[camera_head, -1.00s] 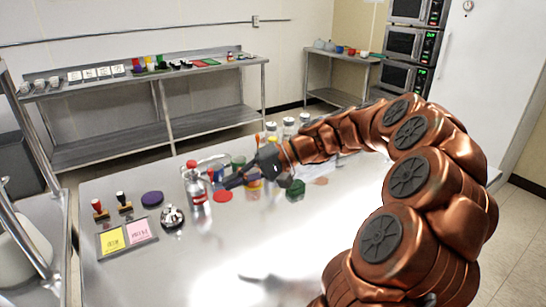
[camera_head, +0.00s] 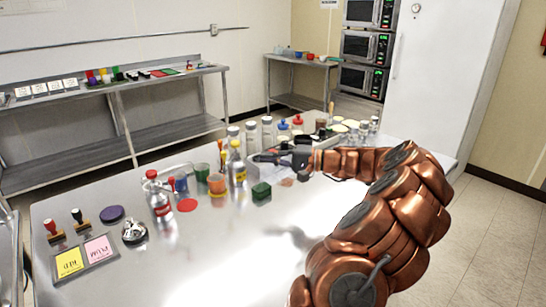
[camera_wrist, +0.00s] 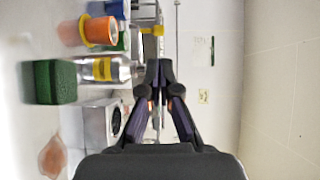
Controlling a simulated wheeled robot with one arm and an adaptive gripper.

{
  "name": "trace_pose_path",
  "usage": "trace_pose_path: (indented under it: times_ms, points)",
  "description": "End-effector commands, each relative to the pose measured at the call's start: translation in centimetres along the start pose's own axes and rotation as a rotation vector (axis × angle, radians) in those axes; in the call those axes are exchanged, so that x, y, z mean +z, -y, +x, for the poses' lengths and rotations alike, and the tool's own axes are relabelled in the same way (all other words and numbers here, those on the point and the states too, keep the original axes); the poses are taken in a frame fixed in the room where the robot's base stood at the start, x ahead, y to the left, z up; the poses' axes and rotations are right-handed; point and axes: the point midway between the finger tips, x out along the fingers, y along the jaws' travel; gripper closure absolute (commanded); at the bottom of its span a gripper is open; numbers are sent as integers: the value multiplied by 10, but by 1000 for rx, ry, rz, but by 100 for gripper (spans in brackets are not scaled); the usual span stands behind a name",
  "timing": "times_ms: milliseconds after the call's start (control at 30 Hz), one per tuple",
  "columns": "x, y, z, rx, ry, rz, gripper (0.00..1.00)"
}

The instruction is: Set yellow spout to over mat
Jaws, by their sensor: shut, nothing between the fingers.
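My gripper (camera_head: 258,157) is shut and empty; its fingertips also meet in the wrist view (camera_wrist: 160,66). It points left, above the worktable, just beside a clear bottle with a yellow label (camera_head: 238,173). That bottle lies sideways in the turned wrist view (camera_wrist: 103,69), left of my fingers. I cannot tell whether contact is made.
A green block (camera_head: 261,191) and an orange cup (camera_head: 217,184) stand close by. A red-topped bottle (camera_head: 158,197) stands farther left, with a bell (camera_head: 134,232). Several jars stand behind the gripper. The table's front middle (camera_head: 215,260) is bare.

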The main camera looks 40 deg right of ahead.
Motion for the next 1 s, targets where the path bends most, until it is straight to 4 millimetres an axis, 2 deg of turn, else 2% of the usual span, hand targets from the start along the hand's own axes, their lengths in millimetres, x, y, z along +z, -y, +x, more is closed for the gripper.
trace_pose_path:
  times_ms: [33,300,500,700,1000]
  points:
    - [2,1,10,0,6,4,100]
    - [2,1,58,1,5,3,100]
    - [2,1,85,0,6,3,100]
    - [1,0,98,1,4,3,100]
    - [1,0,100,0,2,2,100]
